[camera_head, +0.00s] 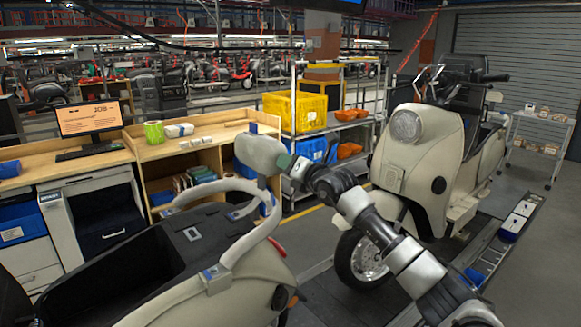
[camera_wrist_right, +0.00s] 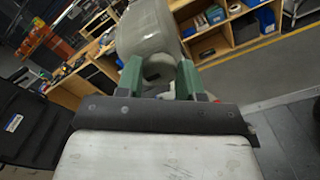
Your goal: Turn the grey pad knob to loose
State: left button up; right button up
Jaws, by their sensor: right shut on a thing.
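A grey backrest pad (camera_head: 262,153) stands on a post above the tail of the near cream scooter (camera_head: 190,296). My right gripper (camera_head: 286,162) reaches in from the right, against the pad's right side. In the right wrist view the pad (camera_wrist_right: 147,30) fills the top middle. The green fingers of my right gripper (camera_wrist_right: 158,80) are shut on a small grey part at the base of the pad, which I take for the pad knob (camera_wrist_right: 157,71). The fingers partly cover it, and its turned position cannot be read. My left gripper is not in view.
A wooden bench (camera_head: 205,140) with shelves stands behind the near scooter. A yellow crate (camera_head: 295,111) sits on a rack. A second cream scooter (camera_head: 420,160) stands at right on the conveyor, close beyond my right arm. Grey floor shows between them.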

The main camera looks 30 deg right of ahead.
jog(key=n+b, duration=1.1)
jog(key=n, duration=2.3)
jog(key=shift+f+n, duration=0.15)
jog(key=shift+n, duration=0.25)
